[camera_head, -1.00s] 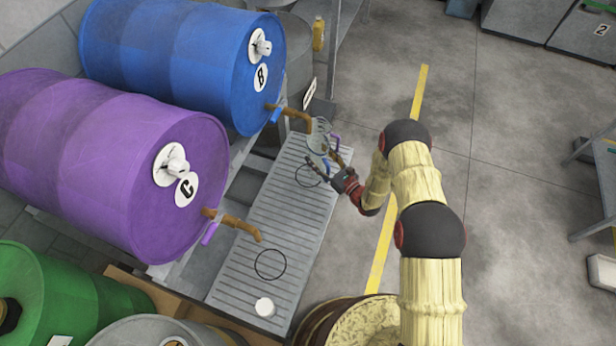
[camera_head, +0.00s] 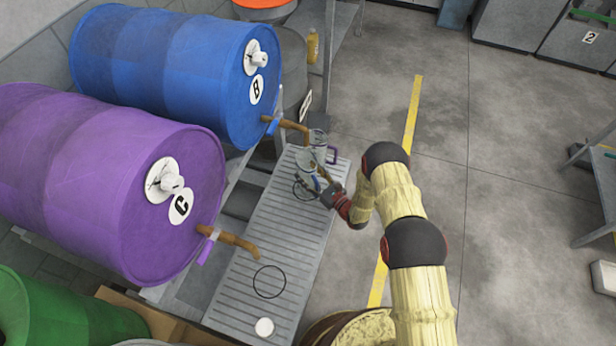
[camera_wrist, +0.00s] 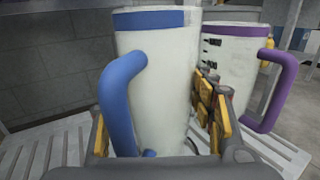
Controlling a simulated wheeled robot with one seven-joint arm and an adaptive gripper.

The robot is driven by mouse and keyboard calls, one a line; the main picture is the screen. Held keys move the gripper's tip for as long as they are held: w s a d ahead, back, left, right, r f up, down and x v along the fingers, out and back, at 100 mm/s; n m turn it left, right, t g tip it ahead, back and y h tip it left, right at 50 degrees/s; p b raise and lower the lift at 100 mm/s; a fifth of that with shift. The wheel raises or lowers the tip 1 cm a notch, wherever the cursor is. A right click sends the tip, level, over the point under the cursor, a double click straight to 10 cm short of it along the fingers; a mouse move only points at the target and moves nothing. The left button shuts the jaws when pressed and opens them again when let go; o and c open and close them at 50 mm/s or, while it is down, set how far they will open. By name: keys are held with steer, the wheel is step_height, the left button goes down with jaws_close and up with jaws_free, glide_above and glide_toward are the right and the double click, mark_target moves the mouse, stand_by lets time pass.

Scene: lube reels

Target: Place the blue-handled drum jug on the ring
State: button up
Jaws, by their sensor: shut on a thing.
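The blue-handled drum jug (camera_wrist: 160,90) is a pale, tall jug with a blue rim band and blue handle. My gripper (camera_wrist: 160,130) is shut on it, with one yellow-padded finger on each side of its lower body. In the head view the jug (camera_head: 309,162) stands upright below drum B's tap, and my gripper (camera_head: 322,190) reaches it from the lower right. A thin dark ring (camera_head: 296,194) on the slatted platform shows partly beside the jug's base. I cannot tell whether the base touches the platform. Another ring (camera_head: 256,284) lies empty below drum C's tap.
A purple-handled jug (camera_wrist: 232,60) stands close behind and right of the held jug. Drum B's brown tap (camera_head: 292,126) is just above. Blue drum B (camera_head: 170,65) and purple drum C (camera_head: 90,180) lie left. A white round item (camera_head: 264,327) sits on the platform's front (camera_head: 285,240).

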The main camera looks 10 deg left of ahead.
steer(key=shift+f, duration=0.8)
steer(key=o, duration=1.2)
steer(key=shift+o, duration=0.2)
